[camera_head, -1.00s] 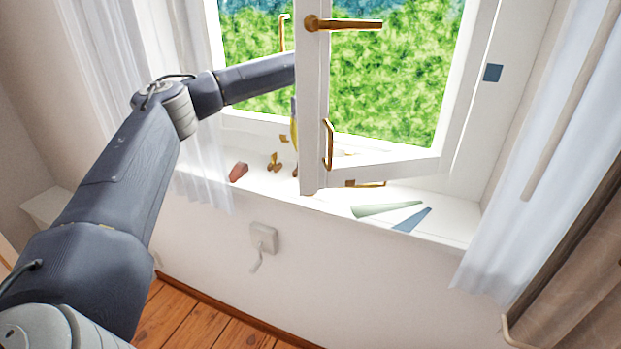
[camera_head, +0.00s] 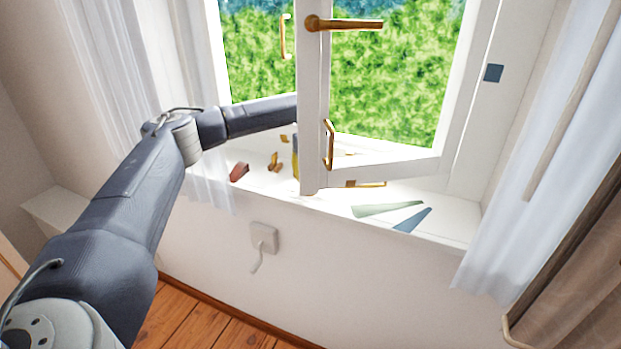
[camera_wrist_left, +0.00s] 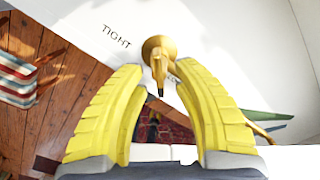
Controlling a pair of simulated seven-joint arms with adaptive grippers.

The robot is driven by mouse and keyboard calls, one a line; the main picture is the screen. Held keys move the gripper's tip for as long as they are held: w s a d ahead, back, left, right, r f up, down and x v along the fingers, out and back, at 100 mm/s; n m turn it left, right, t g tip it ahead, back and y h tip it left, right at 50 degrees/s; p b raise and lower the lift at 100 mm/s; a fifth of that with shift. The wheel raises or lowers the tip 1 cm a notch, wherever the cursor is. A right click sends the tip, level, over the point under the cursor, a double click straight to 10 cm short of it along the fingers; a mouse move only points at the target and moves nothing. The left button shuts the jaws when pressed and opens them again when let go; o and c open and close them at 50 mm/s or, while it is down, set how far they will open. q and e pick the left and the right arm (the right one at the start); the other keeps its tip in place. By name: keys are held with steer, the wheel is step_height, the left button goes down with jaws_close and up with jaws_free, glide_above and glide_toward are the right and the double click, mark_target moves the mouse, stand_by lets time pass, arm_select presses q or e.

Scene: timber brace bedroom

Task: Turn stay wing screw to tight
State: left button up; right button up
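In the left wrist view a brass wing screw (camera_wrist_left: 158,52) stands on a white surface, with its narrow wing pointing down the picture between my fingers. The printed word TIGHT (camera_wrist_left: 116,36) is to its upper left. Another label at its lower right is mostly hidden. My left gripper (camera_wrist_left: 160,76) is open, its two yellow fingers apart on either side of the wing. I cannot tell whether either finger touches it. In the head view the window sash (camera_head: 313,120) hides most of this gripper; only a yellow sliver shows. My right gripper is not in view.
The open sash stands over the white sill (camera_head: 335,203). Small brass parts (camera_head: 274,162) and a red wedge (camera_head: 239,172) lie left of it, a green wedge (camera_head: 384,209) and a blue wedge (camera_head: 413,220) right. Sheer curtains hang at both sides.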

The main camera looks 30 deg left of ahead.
arm_select(q)
steer(key=shift+o, duration=0.3)
jaws_close()
steer(key=m, duration=0.5)
steer(key=shift+s+a+m, duration=0.15)
steer(key=shift+a+m, duration=0.05)
steer(key=shift+m, duration=0.2)
steer(key=m, duration=0.6)
steer(key=shift+a, duration=0.3)
steer(key=m, duration=0.6)
steer(key=shift+a+m, duration=0.25)
steer(key=shift+m, duration=0.05)
steer(key=m, duration=0.6)
steer(key=shift+w+a, duration=0.15)
steer(key=shift+w, duration=0.1)
steer(key=shift+m, duration=0.4)
